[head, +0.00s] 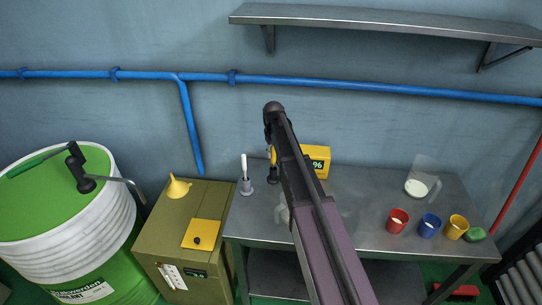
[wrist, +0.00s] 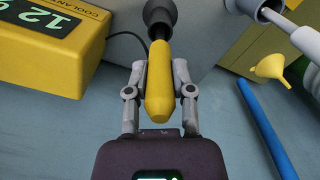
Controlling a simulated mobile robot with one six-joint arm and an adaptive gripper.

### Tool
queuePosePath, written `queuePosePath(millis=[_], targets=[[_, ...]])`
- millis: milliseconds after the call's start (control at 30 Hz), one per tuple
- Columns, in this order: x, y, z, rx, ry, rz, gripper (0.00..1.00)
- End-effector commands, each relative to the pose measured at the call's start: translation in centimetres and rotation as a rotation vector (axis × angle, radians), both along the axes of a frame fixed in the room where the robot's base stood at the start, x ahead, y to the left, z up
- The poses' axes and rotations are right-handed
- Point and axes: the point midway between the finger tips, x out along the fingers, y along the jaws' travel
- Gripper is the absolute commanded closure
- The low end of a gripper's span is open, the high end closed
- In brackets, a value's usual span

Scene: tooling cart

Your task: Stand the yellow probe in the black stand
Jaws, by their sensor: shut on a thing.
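The yellow probe (wrist: 160,85) is held between the two grey fingers of my gripper (wrist: 159,70) in the wrist view. Its dark tip points away from me at the black stand (wrist: 160,12). The tip lines up with the stand's round mouth and overlaps it; I cannot tell how deep it sits. In the head view the black stand (head: 272,175) is on the metal table, left of my arm. A little of the yellow probe (head: 273,156) shows just above it. My arm hides most of the gripper there.
A yellow meter box (head: 317,158) stands close right of the stand, with a black cable near it in the wrist view. A grey holder (head: 246,188) with a white rod stands to the left. Red (head: 397,221), blue (head: 429,226) and yellow (head: 455,228) cups stand far right.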

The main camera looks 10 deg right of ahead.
Motion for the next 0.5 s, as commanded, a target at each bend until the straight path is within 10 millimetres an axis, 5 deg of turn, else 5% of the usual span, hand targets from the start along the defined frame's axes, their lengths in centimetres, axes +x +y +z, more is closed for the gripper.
queuePosePath(millis=[400,433,500], targets=[[-0.01,-0.03,-0.41,0.000,0.000,0.000,1.00],[0.00,-0.04,-0.28,0.000,0.000,0.000,0.60],[0.00,-0.04,-0.25,0.000,0.000,-0.001,0.39]])
